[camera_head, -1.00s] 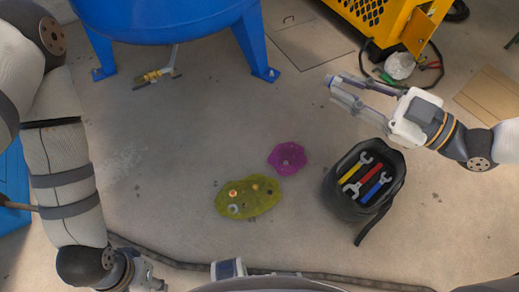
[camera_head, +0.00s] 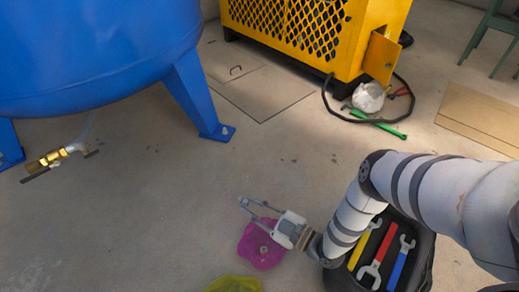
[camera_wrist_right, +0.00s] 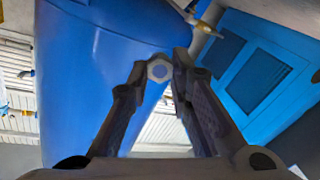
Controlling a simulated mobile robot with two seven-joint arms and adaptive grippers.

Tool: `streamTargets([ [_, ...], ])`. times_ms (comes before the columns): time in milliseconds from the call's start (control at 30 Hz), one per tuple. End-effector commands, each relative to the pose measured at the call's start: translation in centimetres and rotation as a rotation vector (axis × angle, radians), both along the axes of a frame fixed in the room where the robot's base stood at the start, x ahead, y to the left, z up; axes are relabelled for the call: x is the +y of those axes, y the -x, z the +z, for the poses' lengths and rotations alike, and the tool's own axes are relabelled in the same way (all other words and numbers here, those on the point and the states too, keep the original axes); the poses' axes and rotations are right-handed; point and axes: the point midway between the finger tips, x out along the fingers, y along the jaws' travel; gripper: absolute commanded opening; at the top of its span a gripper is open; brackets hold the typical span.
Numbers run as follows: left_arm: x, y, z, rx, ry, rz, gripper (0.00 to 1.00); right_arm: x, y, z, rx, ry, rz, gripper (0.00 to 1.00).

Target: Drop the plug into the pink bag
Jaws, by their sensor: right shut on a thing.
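My right gripper (camera_head: 244,204) is in the head view, reaching left from the arm at the right. In the picture it overlaps the upper edge of the pink bag (camera_head: 262,252); its height above the floor is hard to judge. The bag is a flat magenta shape on the floor with a small pale spot on it. In the right wrist view, the gripper (camera_wrist_right: 159,72) is shut on the plug (camera_wrist_right: 160,70), a small grey hexagonal piece with a bluish centre, held at the fingertips. My left gripper is out of view.
A black bag (camera_head: 423,262) with several wrenches sits lower right, partly behind my right arm. A yellow-green patch (camera_head: 233,284) is cut off at the bottom edge. The blue tank (camera_head: 100,60) and yellow cage (camera_head: 300,30) stand behind.

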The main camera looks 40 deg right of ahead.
Motion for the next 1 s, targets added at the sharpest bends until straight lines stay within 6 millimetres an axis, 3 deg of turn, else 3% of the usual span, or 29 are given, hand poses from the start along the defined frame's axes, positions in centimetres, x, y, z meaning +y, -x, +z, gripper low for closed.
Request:
streamTargets([
  [33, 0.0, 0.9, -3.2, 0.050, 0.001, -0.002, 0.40, -0.3, 1.0, -6.5, 0.027, 0.001, -0.065, 0.00],
  [100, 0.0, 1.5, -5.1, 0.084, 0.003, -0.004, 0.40, -1.0, 1.7, -10.7, 0.024, 0.002, -0.165, 0.00],
  [233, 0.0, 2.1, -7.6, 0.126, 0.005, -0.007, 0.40, -2.5, 3.2, -15.8, 0.013, 0.004, -0.316, 0.00],
  [333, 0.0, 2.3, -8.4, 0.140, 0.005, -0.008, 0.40, -3.3, 4.1, -17.5, 0.005, 0.004, -0.387, 0.00],
  [567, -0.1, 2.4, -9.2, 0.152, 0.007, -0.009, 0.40, -3.8, 4.5, -18.8, -0.001, 0.003, -0.419, 0.00],
  [833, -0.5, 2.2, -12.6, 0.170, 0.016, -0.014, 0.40, -3.8, 4.4, -23.0, 0.003, 0.002, -0.418, 0.00],
  [1000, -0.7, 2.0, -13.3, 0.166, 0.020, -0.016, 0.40, -3.8, 4.3, -23.6, -0.004, 0.002, -0.417, 0.00],
])
